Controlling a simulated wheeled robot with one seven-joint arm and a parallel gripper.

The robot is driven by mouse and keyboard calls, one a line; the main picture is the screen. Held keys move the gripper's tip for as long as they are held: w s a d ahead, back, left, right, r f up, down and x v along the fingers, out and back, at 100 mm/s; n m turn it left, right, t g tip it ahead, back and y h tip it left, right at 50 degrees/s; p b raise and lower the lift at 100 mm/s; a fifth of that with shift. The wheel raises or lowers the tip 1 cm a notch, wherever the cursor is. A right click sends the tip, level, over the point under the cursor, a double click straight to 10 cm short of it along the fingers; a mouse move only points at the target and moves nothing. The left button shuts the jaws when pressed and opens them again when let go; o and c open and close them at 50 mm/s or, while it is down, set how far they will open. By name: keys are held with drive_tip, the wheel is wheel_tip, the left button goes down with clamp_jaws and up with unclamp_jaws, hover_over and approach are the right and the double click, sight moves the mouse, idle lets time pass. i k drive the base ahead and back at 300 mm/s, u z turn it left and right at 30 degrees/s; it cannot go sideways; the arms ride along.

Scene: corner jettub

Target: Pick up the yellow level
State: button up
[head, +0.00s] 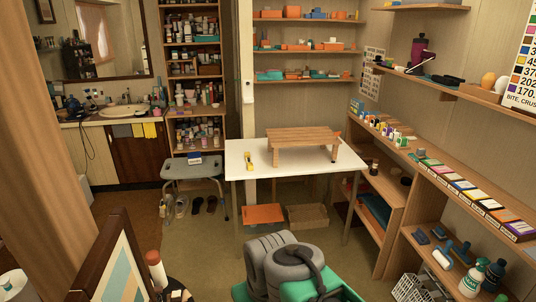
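A small yellow level (248,159) stands on the white table (247,184). It is near the left end of the tabletop, just left of a low wooden bench-like stand (302,137) on the same table, and a gap separates the two. The level looks short and narrow, with a darker part near its middle; it is too small to make out more. Nothing covers it. I cannot make out the fingers of my gripper in this view.
A grey stool (192,168) stands left of the table. Wooden shelves (437,190) with boxes and bottles line the right wall. An orange bin (263,214) and a brown crate (308,216) sit beneath the table. A framed picture (118,262) is close at lower left.

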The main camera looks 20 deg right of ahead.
sight(250, 164)
drive_tip(key=z, duration=0.25)
drive_tip(key=i, duration=0.6)
drive_tip(key=z, duration=0.55)
drive_tip(key=i, duration=2.85)
drive_tip(key=u, duration=2.9)
drive_tip(key=i, duration=0.45)
